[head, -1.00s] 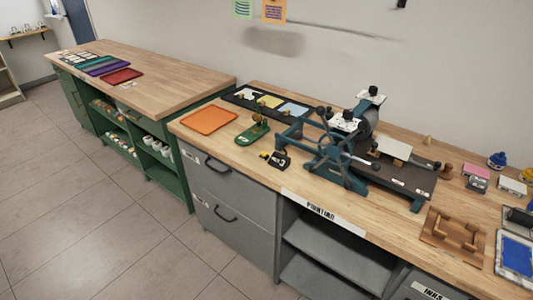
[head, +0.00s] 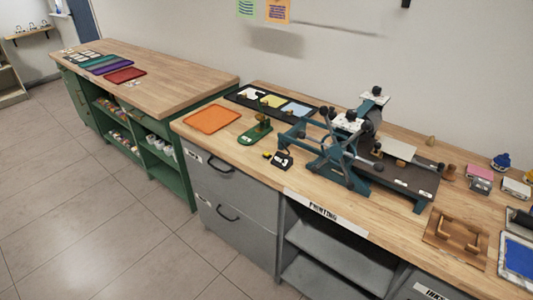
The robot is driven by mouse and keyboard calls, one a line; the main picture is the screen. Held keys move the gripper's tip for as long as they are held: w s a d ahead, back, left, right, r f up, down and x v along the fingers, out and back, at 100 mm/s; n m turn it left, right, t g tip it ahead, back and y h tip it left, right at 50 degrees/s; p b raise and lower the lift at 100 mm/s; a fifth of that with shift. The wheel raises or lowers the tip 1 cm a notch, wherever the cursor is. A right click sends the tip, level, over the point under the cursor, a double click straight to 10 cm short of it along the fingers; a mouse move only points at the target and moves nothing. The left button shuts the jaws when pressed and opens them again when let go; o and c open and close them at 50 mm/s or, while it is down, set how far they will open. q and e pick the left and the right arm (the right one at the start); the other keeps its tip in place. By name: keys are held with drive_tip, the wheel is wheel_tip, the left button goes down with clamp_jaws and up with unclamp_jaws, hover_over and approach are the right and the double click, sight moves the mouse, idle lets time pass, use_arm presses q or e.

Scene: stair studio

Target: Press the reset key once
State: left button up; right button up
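No reset key can be made out for certain at this distance. A small black device (head: 283,160) with a light patch sits near the front edge of the right counter, with a small yellow part (head: 267,155) beside it. It stands in front of a dark blue-green printing press (head: 338,155) with spoked handles. Any key on the device or the press is too small to tell. Neither of my grippers is in view.
An orange tray (head: 211,119), a green hand tool (head: 255,133) and a black tray of coloured pads (head: 270,102) lie left of the press. A wooden stand (head: 455,236) and a blue pad (head: 519,256) lie right. The tiled floor (head: 110,220) before the cabinets is clear.

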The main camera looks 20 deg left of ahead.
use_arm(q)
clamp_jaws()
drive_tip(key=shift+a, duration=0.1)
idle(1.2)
